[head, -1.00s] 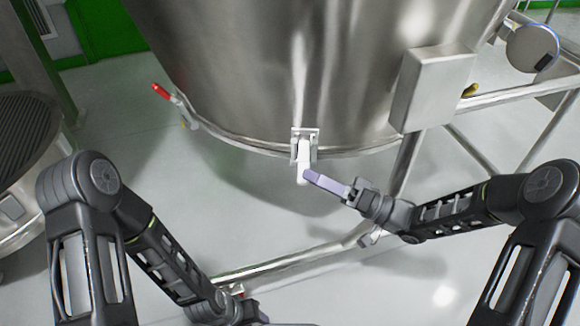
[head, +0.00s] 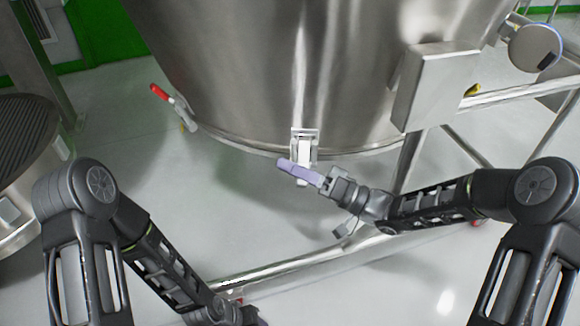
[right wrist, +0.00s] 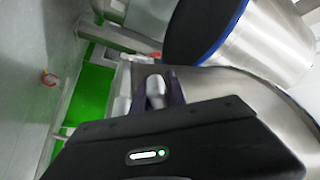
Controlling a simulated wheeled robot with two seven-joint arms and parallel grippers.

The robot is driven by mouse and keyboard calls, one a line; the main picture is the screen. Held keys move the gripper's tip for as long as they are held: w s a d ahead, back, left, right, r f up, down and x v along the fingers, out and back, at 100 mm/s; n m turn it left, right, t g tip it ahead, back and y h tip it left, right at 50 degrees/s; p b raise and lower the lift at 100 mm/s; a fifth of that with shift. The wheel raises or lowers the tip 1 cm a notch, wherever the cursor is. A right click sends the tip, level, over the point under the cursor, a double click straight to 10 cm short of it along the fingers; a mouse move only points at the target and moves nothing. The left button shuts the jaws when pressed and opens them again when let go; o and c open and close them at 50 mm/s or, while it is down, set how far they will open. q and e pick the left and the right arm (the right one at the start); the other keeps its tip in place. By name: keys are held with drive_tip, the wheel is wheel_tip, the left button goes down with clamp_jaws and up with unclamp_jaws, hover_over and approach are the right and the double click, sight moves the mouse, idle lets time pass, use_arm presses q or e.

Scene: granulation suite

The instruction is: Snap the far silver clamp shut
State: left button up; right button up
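The silver clamp (head: 305,149) sits on the lower rim of the big steel vessel, at the middle of the head view. Its pale handle hangs down, and a bit of it shows below my fingers. My right gripper (head: 289,168), with purple fingers, lies across the handle; contact is not clear. In the right wrist view a grey handle-like part (right wrist: 155,88) shows at the dark purple fingers (right wrist: 172,88). Whether the fingers are closed on it is unclear. My left gripper (head: 262,322) is barely in view at the bottom edge of the head view.
The steel vessel (head: 250,70) fills the top middle. A red-handled clamp (head: 160,93) is on its left side. A steel box (head: 433,87) and frame rails stand right. A frame tube (head: 290,262) runs below. Clear floor lies left of the clamp.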

clamp_jaws()
idle(0.9)
